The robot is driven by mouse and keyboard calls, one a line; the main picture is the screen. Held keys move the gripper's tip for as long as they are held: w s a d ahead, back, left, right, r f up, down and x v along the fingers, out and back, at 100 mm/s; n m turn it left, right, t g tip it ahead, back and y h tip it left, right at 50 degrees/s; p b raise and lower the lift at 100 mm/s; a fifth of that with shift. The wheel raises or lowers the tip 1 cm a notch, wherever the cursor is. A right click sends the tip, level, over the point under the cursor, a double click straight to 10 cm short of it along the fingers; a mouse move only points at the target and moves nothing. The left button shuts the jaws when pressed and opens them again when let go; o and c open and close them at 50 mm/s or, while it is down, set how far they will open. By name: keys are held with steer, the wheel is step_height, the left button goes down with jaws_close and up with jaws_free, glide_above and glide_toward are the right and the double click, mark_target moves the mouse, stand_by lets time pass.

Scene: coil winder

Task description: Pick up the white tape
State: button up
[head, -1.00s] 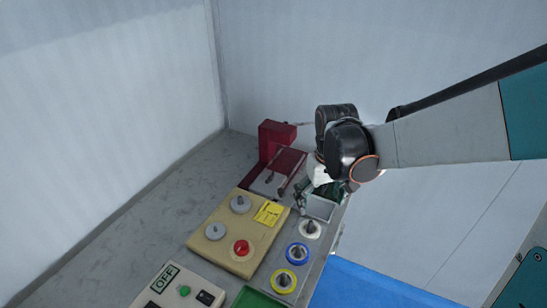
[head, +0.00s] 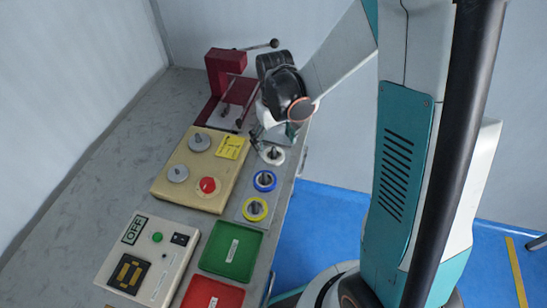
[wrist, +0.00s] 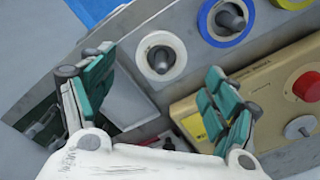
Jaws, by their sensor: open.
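The white tape (head: 272,162) is a white ring around a dark upright peg at the right edge of the bench in the head view. It shows whole in the wrist view (wrist: 143,55), at upper centre. My gripper (wrist: 157,78) is open and empty, with its green-padded fingers spread to either side below the tape in the picture. No finger touches the tape visibly. In the head view my gripper (head: 268,135) is just behind the tape, partly hidden by its own wrist.
A blue tape (head: 265,188) and a yellow tape (head: 255,219) stand in line with the white one. A beige panel (head: 175,195) with knobs is to the left. A red winder (head: 217,70) stands behind. Green (head: 205,262) and red (head: 190,300) trays are in front.

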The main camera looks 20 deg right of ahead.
mark_target(274, 148)
step_height(274, 148, down, 5)
steer(key=b, duration=0.2)
steer(key=shift+a+f+b, duration=0.1)
steer(key=shift+b, duration=0.2)
steer(key=shift+c, duration=0.2)
steer(key=c, duration=1.1)
